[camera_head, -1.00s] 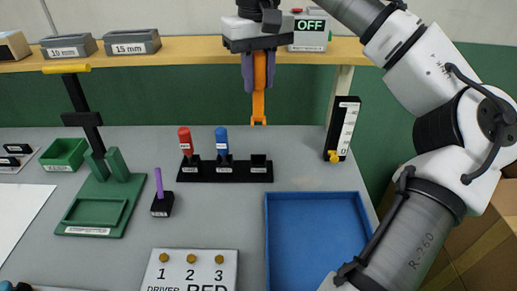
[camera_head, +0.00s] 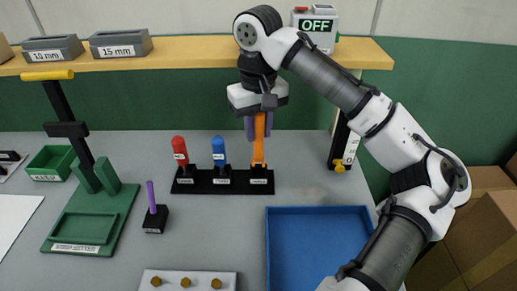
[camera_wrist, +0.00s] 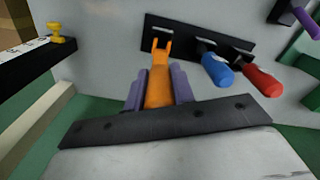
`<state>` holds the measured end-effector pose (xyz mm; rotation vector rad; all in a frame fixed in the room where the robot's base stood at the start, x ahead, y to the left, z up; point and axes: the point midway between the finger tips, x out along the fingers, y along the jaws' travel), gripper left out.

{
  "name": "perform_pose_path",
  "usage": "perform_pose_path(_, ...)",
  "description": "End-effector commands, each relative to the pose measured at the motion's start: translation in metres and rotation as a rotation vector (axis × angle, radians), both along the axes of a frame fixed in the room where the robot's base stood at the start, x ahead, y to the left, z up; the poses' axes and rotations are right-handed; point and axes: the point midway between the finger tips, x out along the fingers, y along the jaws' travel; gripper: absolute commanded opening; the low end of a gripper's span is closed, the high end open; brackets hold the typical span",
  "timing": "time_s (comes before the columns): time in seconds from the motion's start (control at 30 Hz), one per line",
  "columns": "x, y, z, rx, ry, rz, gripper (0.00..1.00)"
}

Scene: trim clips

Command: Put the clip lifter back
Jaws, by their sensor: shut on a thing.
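The clip lifter (camera_head: 259,140) is an orange tool with a forked tip. My gripper (camera_head: 258,128) is shut on it, with purple fingers on both sides, and holds it upright, tip down, over the right-hand place of the black rack (camera_head: 205,187). In the wrist view the lifter (camera_wrist: 159,85) points away between the fingers (camera_wrist: 158,88), and its two prongs show in front of the rack (camera_wrist: 200,42). The prongs look clear of the slot, close to it. A red-handled tool (camera_head: 180,150) and a blue-handled tool (camera_head: 218,150) stand in the other two places.
A blue tray (camera_head: 318,245) lies front right of the rack. A black gauge with a yellow knob (camera_head: 340,168) stands to the right. A purple rod in a black block (camera_head: 152,205) and a green fixture (camera_head: 95,215) are to the left. A wooden shelf (camera_head: 190,55) runs above.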

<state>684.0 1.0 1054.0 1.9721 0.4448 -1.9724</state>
Motion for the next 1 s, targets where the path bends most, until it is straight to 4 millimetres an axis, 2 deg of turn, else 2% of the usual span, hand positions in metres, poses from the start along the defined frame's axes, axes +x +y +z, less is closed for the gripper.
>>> perform_pose_path(0.1, 0.0, 0.0, -0.017, 0.001, 0.0, 0.0, 0.02)
perform_pose_path(0.33, 0.0, 0.0, -0.034, 0.001, 0.0, -0.001, 0.02)
perform_pose_path(0.53, 0.0, 0.0, -0.06, 0.002, 0.001, 0.0, 0.02)
perform_pose_path(0.9, 0.0, 0.0, -0.065, 0.0, -0.001, -0.001, 0.02)
perform_pose_path(0.93, 0.0, 0.0, -0.065, 0.0, -0.001, -0.001, 0.27)
perform_pose_path(1.0, 0.0, 0.0, -0.065, 0.0, -0.001, -0.001, 0.37)
